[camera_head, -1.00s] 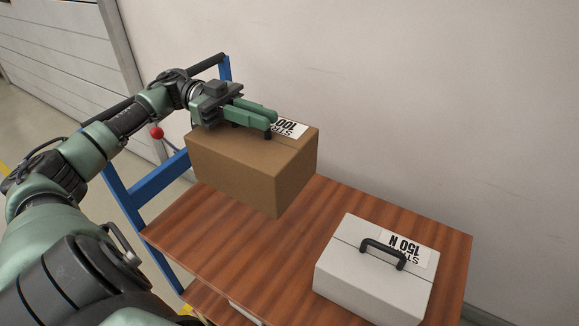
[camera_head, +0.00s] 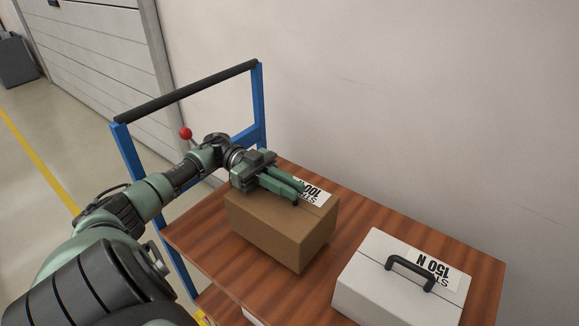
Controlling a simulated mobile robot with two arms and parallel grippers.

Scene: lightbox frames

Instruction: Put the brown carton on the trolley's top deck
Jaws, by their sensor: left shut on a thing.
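The brown carton (camera_head: 277,232) is upright on or just above the wooden top deck (camera_head: 204,232) of the trolley, near its handle end; I cannot tell whether a small gap is left under it. A white label reading 100 shows on its top. My left gripper (camera_head: 297,192) is over the carton's top and shut on it, apparently at its handle, which the fingers mostly hide. My right gripper is not in view.
A white box (camera_head: 365,282) with a black handle and a 150 N label stands at the deck's right end. A bare strip of deck lies between the boxes. The trolley's blue frame (camera_head: 130,155) rises at the left, with a wall behind.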

